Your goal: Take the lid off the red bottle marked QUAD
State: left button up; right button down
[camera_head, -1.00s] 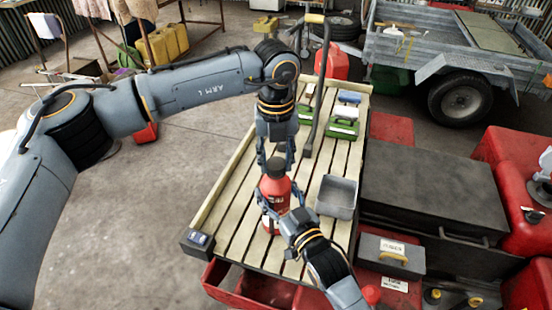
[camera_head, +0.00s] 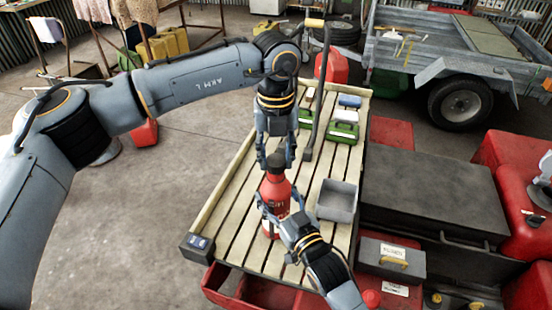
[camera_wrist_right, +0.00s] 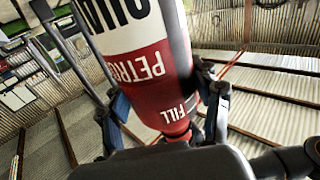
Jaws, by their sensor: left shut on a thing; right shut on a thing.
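The red bottle (camera_head: 276,190) stands on the slatted bench, with white and dark lettering on its side. In the right wrist view the bottle (camera_wrist_right: 150,65) fills the middle, its label upside down with PETROL and FILL readable. My right gripper (camera_head: 281,205) is shut around the bottle's body from the front. Its fingers (camera_wrist_right: 165,108) flank the bottle in the wrist view. My left gripper (camera_head: 276,160) points down over the bottle's top and is shut on the black lid (camera_head: 275,157). I cannot tell whether the lid is clear of the neck.
A grey metal tray (camera_head: 338,198) sits right of the bottle on the slatted bench (camera_head: 228,220). Green boxes (camera_head: 343,132) and a dark upright bar (camera_head: 318,95) are farther back. A dark chest (camera_head: 430,190) and red containers crowd the right. Floor at left is open.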

aim_at(276, 160)
dwell(0.3)
pick_arm(q)
jog(key=shift+r, duration=2.05)
pick_arm(e)
jog(key=shift+c, duration=1.1)
grip_release()
